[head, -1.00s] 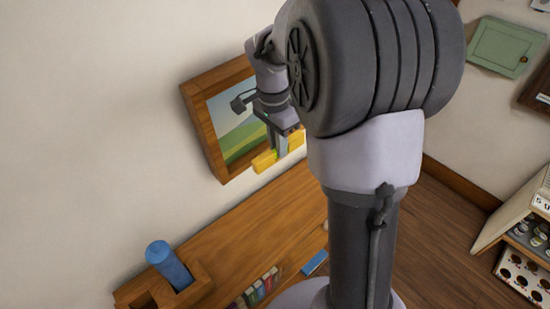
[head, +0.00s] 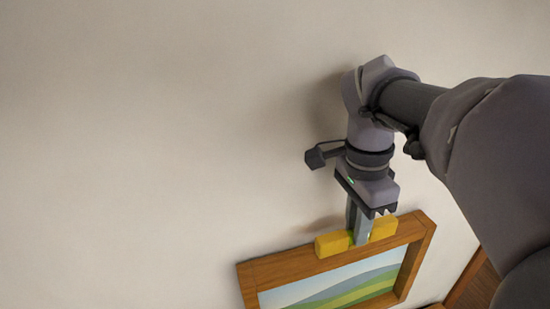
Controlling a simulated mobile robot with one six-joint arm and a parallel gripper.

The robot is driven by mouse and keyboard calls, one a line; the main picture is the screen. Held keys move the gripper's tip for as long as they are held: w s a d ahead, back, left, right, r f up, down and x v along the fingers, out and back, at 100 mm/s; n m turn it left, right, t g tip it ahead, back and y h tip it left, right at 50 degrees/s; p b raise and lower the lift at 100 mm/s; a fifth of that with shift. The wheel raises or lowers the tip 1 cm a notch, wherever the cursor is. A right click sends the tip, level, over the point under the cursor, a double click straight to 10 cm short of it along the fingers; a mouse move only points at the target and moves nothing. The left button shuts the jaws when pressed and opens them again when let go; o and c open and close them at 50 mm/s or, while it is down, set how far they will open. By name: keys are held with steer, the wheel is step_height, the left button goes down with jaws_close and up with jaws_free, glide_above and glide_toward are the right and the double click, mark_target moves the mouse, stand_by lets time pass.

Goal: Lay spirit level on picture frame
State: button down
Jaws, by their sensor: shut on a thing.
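The yellow spirit level (head: 332,244) is held by my gripper (head: 359,236), which is shut around its middle, with a yellow end showing on each side. The level lies along the top edge of the picture frame (head: 276,266), tilted the same way as that edge in the head view. I cannot tell whether it touches the wood or is slightly above it. The frame is brown wood around a painted landscape with green hills and blue sky, and hangs on the wall. The middle of the level is hidden by my fingers.
The pale wall (head: 150,140) is bare to the left of and above the frame. My arm fills the right side. A strip of brown wood shows at the lower right.

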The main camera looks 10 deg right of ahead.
steer(key=shift+w+d+f+b, duration=0.3)
steer(key=shift+w+f, duration=0.1)
steer(key=shift+f, duration=0.1)
steer(key=f+b, duration=0.1)
steer(key=f, duration=0.1)
steer(key=w+f+b, duration=0.1)
steer(key=b, duration=0.1)
steer(key=shift+w+f, duration=0.15)
steer(key=shift+f, duration=0.2)
steer(key=shift+f+b, duration=0.45)
steer(key=shift+f, duration=0.1)
steer(key=c, duration=1.3)
jaws_free()
steer(key=shift+d, duration=0.1)
steer(key=shift+r, duration=0.15)
